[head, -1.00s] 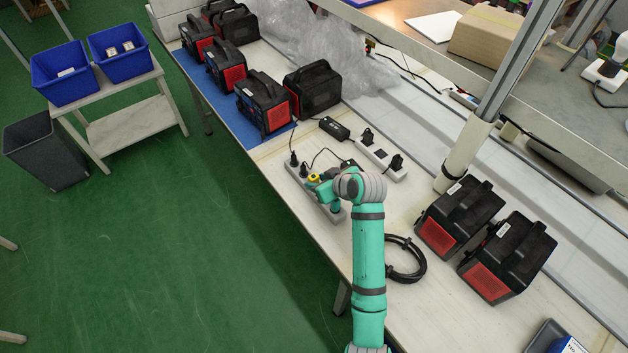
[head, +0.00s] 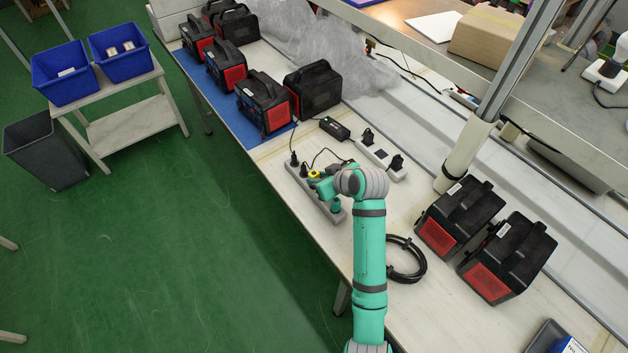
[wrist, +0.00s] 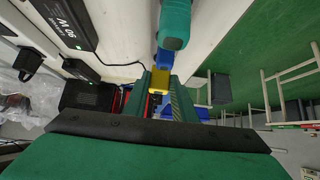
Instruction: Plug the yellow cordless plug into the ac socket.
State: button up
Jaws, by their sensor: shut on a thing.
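The yellow plug (head: 314,175) is at the end of my arm in the head view, over the grey power strip (head: 311,194) near the bench's front edge. In the wrist view the yellow plug (wrist: 159,79) sits between the fingers of my gripper (wrist: 160,88), which is shut on it. Its prongs and the socket holes below it are hidden. I cannot tell whether it touches the strip. My gripper (head: 319,180) is partly hidden by my wrist in the head view.
A black plug (head: 294,160) stands in the strip's far end. A white strip (head: 381,160) with black plugs and a black adapter (head: 335,128) lie behind. A coiled cable (head: 408,260) is right of my arm. Black-and-red power stations (head: 459,215) stand at right and far left.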

aim_at(313, 171)
jog(key=shift+r, duration=2.25)
jog(key=shift+a, duration=0.1)
